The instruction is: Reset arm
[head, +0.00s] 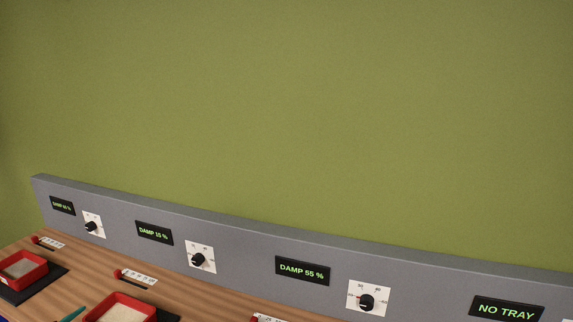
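Neither of my grippers nor my arms shows in the head view. A grey panel (240,248) runs along the back of a wooden bench (83,284). It carries dark displays with green text. The far left display (62,205) reads DAMP with a number too small to be sure of. The second display (154,232) reads DAMP 15 %. The third display (302,270) reads DAMP 55 %. The right display (507,309) reads NO TRAY. Black knobs on white dial plates sit beside the displays: a left knob (92,226), a middle knob (198,260) and a right knob (367,302).
A red tray (45,270) with pale fill sits on a dark mat (52,280) at far left. Another red tray (90,310) is cut off by the bottom edge. A teal object (72,314) lies between them. A plain green wall (300,110) stands behind.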

